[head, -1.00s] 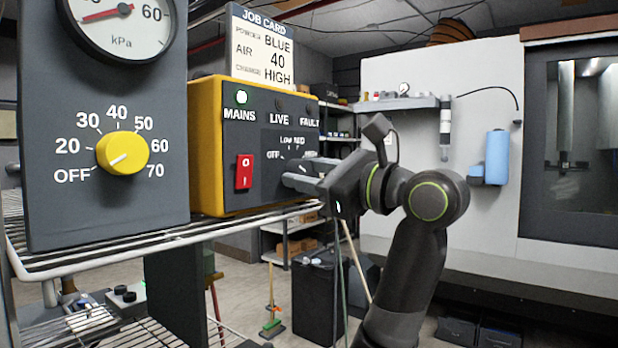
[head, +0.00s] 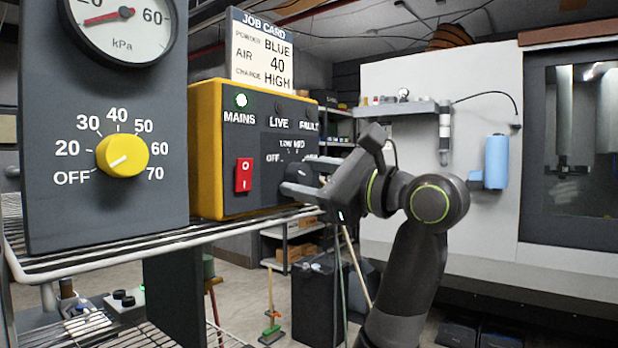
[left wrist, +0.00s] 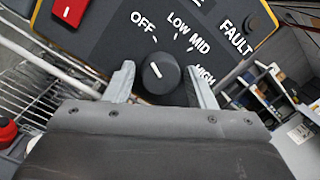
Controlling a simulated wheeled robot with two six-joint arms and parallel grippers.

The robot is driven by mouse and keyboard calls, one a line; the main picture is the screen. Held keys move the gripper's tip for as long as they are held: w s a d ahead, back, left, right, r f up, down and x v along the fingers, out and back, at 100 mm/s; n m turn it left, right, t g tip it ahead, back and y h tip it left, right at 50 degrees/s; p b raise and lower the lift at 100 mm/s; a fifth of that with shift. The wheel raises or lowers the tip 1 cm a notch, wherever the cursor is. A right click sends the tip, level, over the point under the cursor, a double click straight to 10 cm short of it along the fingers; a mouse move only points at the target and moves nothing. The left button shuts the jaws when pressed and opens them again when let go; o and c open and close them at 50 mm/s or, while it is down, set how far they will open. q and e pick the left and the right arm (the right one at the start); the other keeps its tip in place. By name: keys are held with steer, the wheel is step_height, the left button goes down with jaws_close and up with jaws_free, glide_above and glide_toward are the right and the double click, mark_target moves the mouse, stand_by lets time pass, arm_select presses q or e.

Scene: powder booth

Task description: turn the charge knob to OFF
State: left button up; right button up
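The charge knob (left wrist: 161,74) is a black round knob on the dark front panel (left wrist: 110,42) of a yellow control box (head: 207,140). It has a scale of OFF, LOW, MID and HIGH. In the left wrist view its white mark slants up-left, roughly to the OFF side. My left gripper (left wrist: 162,82) is open, one finger on each side of the knob, with a gap on both sides. In the head view, the gripper (head: 303,177) partly covers the knob and the HIGH end of the scale. My right gripper is not in view.
A yellow air knob (head: 122,155) is on a grey panel further left. A job card (head: 262,50) reads charge HIGH. The box stands on a wire shelf (head: 150,240).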

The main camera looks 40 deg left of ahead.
arm_select(q)
steer(key=shift+o, duration=0.7)
steer(key=shift+w+d+f, duration=0.1)
steer(key=shift+d, duration=0.4)
steer(key=w+d+f+b, duration=0.1)
steer(key=d+b, duration=0.1)
steer(key=d, duration=1.4)
steer(key=shift+w+d+f, duration=0.15)
steer(key=shift+w+f, duration=0.15)
steer(key=shift+w, duration=0.05)
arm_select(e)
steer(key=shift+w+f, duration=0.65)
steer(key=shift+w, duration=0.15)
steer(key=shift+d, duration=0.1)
